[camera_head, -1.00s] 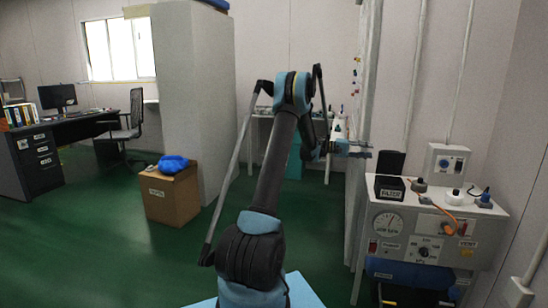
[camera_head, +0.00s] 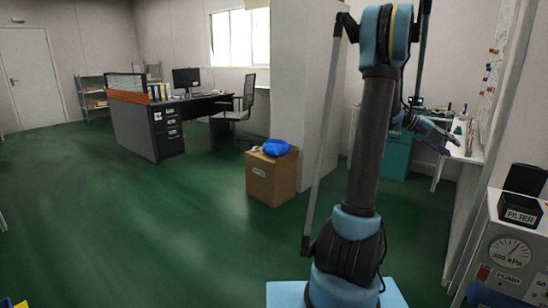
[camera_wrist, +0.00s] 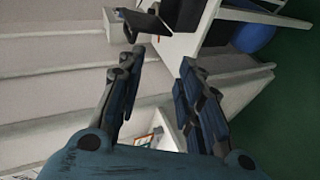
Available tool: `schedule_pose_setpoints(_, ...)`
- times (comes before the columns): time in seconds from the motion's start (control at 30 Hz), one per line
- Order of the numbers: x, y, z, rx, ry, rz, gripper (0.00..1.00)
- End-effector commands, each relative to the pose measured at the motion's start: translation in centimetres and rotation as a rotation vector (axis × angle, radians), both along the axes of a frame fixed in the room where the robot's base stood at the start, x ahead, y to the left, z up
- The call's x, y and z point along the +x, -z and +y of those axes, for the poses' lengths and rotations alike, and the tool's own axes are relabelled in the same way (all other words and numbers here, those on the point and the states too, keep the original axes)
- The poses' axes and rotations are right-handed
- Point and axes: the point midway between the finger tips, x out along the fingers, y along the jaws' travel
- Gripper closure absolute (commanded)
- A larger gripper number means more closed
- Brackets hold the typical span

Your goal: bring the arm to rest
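My arm is raised and folded in the head view, its column and dark upper link standing at the right of the picture. Nothing is held between the fingers.
A grey machine with a gauge (camera_head: 510,252) and a filter box (camera_head: 517,214) stands close at the right. The green floor (camera_head: 130,230) is clear at left.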

Motion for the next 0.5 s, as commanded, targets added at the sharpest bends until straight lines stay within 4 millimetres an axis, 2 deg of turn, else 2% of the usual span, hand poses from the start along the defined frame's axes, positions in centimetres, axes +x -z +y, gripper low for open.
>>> schedule_pose_setpoints(0.03, -0.2, -0.2, 1.8, 0.025, -0.021, -0.014, 0.67)
schedule_pose_setpoints(0.1, -0.5, -0.2, 4.0, 0.063, -0.045, -0.034, 0.67)
schedule_pose_setpoints(0.5, -3.6, 0.8, 16.6, 0.279, -0.189, -0.131, 0.67)
